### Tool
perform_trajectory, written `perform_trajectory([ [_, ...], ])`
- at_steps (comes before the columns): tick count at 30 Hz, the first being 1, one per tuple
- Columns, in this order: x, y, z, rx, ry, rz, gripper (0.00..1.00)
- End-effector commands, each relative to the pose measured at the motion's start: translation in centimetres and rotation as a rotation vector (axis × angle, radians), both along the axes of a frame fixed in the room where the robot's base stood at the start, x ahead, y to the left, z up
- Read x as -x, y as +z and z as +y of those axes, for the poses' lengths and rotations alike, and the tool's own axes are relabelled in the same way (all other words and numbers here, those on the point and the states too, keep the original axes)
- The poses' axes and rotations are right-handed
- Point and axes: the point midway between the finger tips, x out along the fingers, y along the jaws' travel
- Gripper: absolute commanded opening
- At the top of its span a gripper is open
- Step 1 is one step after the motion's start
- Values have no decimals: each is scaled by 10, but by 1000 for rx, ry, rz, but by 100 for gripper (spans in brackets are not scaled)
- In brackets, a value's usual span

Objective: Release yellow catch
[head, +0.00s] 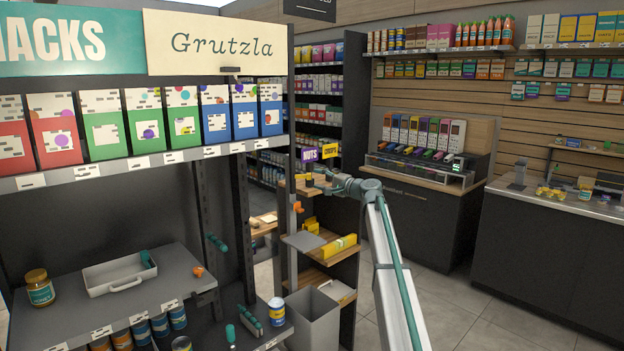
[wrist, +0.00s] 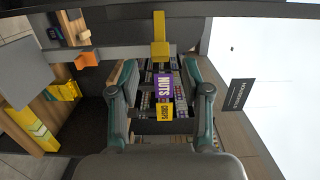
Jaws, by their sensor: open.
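The yellow catch (wrist: 160,38) shows in the wrist view as a narrow upright piece with a wider block at its lower end, against a grey bar. In the head view a small yellow piece (head: 302,177), which looks like the same catch, is just left of my gripper (head: 318,178) at the top of the wooden shelf unit. In the wrist view my gripper (wrist: 160,75) is open, with its two green-grey fingers wide apart. The catch lies beyond the fingertips, roughly centred between them. I see no contact.
An orange piece (head: 298,207) sits on the grey post below the catch. Grey panel (head: 303,240), yellow packet (head: 338,245) and wooden shelves are below. Purple NUTS sign (head: 308,154) and yellow CRISPS sign (head: 330,149) hang behind. A grey bin (head: 313,318) stands on the floor.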

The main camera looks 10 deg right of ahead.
Motion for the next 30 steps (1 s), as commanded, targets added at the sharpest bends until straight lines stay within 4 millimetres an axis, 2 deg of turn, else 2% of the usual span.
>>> perform_trajectory([
  [1,11,0,-7,0,-1,0,48],
  [3,21,0,-15,0,0,0,48],
  [9,41,0,-32,-1,1,-1,48],
  [15,48,0,-39,-1,1,-1,48],
  [26,48,0,-39,6,2,-5,48],
  [30,58,-19,-36,129,15,-4,48],
])
